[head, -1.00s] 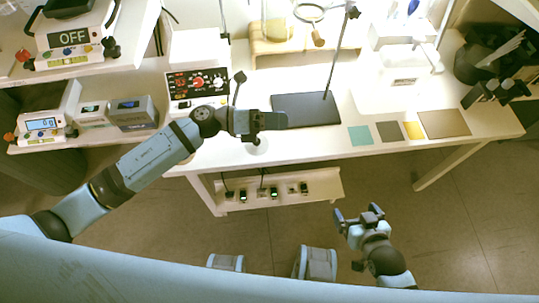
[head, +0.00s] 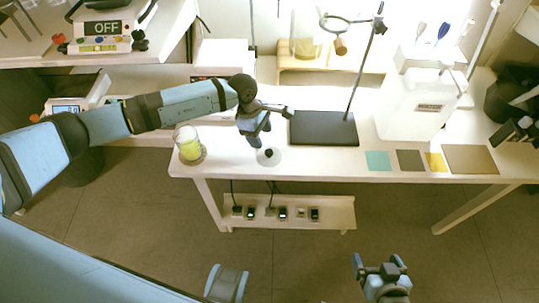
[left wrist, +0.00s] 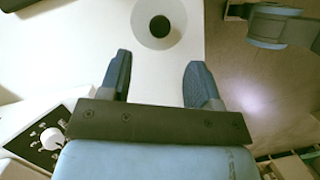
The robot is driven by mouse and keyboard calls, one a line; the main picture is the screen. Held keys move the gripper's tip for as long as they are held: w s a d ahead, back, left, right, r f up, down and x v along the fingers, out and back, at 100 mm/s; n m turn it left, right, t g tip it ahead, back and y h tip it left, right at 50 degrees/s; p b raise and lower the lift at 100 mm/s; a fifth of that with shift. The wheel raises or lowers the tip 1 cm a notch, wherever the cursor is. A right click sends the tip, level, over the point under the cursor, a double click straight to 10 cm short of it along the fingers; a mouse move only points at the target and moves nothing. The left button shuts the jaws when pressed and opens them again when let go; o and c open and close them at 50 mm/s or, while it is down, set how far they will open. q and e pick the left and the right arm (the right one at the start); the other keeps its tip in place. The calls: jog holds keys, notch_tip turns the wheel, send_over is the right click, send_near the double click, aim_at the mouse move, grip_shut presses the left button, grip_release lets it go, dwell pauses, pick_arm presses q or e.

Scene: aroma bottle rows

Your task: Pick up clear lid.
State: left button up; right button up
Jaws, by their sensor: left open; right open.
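The clear lid (head: 268,157) is a round, see-through disc with a black knob, lying on the white table near its front edge. In the left wrist view, the lid (left wrist: 145,32) is at the top, just beyond the fingertips and roughly between their lines. My left gripper (head: 262,135) is open and empty, just behind and above the lid. Its two spread fingers show in the left wrist view (left wrist: 158,64). My right gripper (head: 378,264) is open and empty, low in front of the table.
A glass beaker with yellow-green liquid (head: 189,152) stands on the table left of the lid. A dark stand base (head: 323,129) with a rod and ring is to the right. Coloured squares (head: 410,160) lie further right. A lower shelf (head: 330,210) holds several small items.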

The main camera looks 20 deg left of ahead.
aim_at(269, 152)
pick_arm(q)
jog(key=x, duration=0.7)
jog(key=shift+d+p, duration=0.3)
jog(key=shift+d, duration=0.05)
jog(key=c, duration=0.9)
